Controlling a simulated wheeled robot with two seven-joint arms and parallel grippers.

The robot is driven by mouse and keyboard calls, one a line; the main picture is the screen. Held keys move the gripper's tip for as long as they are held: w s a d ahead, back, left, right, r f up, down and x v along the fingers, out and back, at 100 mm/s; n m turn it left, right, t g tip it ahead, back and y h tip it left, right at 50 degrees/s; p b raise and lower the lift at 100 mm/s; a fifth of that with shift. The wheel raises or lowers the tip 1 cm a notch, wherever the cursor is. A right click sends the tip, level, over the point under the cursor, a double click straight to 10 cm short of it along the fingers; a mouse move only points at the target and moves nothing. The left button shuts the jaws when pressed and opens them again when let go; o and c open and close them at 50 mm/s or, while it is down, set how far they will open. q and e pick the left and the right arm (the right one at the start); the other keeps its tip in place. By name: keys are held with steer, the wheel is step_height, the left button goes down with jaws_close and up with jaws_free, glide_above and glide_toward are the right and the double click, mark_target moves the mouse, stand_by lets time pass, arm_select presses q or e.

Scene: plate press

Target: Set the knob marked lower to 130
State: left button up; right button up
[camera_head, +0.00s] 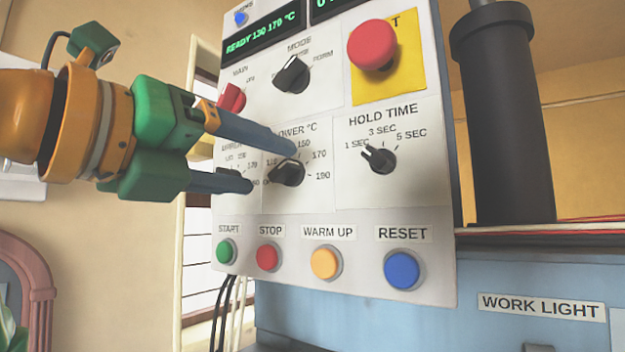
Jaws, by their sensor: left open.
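The lower knob (288,173) is a black dial on the white control panel (330,225), under a partly covered label ending in "OWER °C". Marks 150, 170 and 190 show above and right of it; its left marks are mostly hidden by my gripper, and its exact setting is unclear. My left gripper (271,167) comes in from the left with its two blue-grey fingers apart and nothing between them. The upper fingertip is just above the knob, the lower one to its left; I cannot tell whether they touch it. My right gripper is out of view.
A green display (262,37) reads READY 130 170 °C. Nearby are the mode knob (292,75), a red main knob (231,98), the hold time knob (380,159) and a red stop button (372,45). Several coloured buttons line the bottom. A dark column (505,120) stands at right.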

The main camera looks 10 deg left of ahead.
mark_target(276, 168)
arm_select(q)
steer(key=shift+w+r+p, duration=0.35)
steer(key=shift+w+p, duration=0.2)
steer(key=shift+w, duration=0.2)
steer(key=x, duration=0.2)
steer(key=shift+w+f+p, duration=0.1)
steer(key=shift+w+p, duration=0.15)
steer(key=shift+p, duration=0.05)
steer(key=shift+w+d+f, duration=0.15)
steer(key=shift+w+d, duration=0.1)
steer(key=shift+w, duration=0.1)
steer(key=shift+s+a, duration=0.15)
steer(key=shift+s, duration=0.1)
steer(key=c, duration=0.6)
jaws_close()
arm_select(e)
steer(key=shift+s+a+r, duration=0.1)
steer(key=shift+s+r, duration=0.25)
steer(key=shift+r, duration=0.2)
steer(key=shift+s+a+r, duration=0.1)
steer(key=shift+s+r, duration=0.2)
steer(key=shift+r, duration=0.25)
